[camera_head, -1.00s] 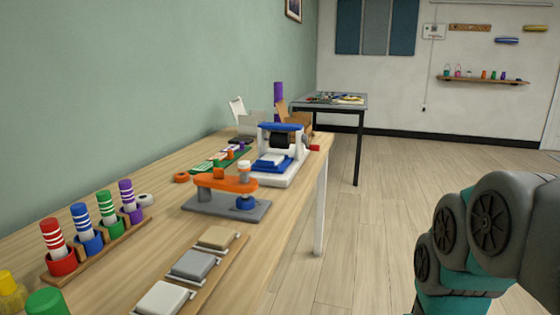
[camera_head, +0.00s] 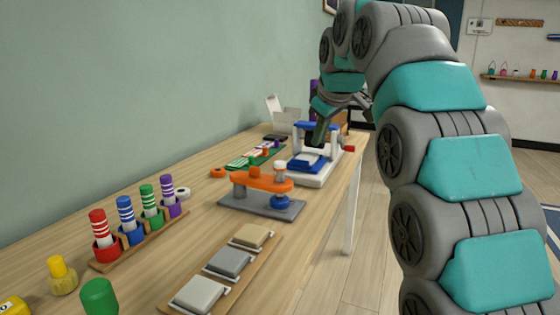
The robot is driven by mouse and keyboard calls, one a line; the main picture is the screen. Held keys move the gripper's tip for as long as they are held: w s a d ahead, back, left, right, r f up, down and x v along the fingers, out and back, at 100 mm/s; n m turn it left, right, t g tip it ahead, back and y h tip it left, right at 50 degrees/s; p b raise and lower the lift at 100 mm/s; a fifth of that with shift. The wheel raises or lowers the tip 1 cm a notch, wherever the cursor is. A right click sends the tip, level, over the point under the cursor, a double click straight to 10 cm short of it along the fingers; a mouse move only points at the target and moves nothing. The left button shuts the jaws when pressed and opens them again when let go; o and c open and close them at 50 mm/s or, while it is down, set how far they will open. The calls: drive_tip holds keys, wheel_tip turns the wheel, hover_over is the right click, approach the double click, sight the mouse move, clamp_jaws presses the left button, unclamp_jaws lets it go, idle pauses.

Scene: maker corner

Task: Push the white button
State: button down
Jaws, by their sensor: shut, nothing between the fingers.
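The white button (camera_head: 198,294) is a flat, pale square pad at the near end of a wooden board (camera_head: 241,287) on the table. A grey pad (camera_head: 230,262) and a tan pad (camera_head: 251,236) sit behind it on the same board. My gripper (camera_head: 316,137) is shut and empty. It hangs fingers down in front of the blue and white press, well behind and to the right of the white button. It is apart from all three pads. I cannot tell whether the gripper touches the press.
An orange and grey device (camera_head: 262,192) stands just behind the pads. A rack with red, blue, green and purple ringed pegs (camera_head: 125,225) is to the left. The blue and white press (camera_head: 320,165) stands farther back. A green cylinder (camera_head: 99,296) and a yellow bottle (camera_head: 61,277) are near the front left.

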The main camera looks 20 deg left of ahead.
sight(283, 164)
drive_tip(key=a+r+n+t+y, duration=0.1)
drive_tip(key=a+r+n+y, duration=0.1)
drive_tip(key=a, duration=0.6)
wheel_tip(283, 164, up, 3)
drive_tip(key=shift+w+a+f+n, duration=0.1)
drive_tip(key=shift+w+a+n, duration=0.2)
drive_tip(key=shift+n, duration=0.4)
drive_tip(key=shift+s+f, duration=0.1)
drive_tip(key=shift+f, duration=0.1)
wheel_tip(283, 164, down, 8)
drive_tip(key=b, duration=0.4)
drive_tip(key=shift+f+b, duration=0.15)
drive_tip(key=shift+b, duration=0.15)
drive_tip(key=shift+f, duration=0.2)
idle(1.2)
drive_tip(key=shift+f+b, duration=0.25)
drive_tip(key=shift+b, duration=0.05)
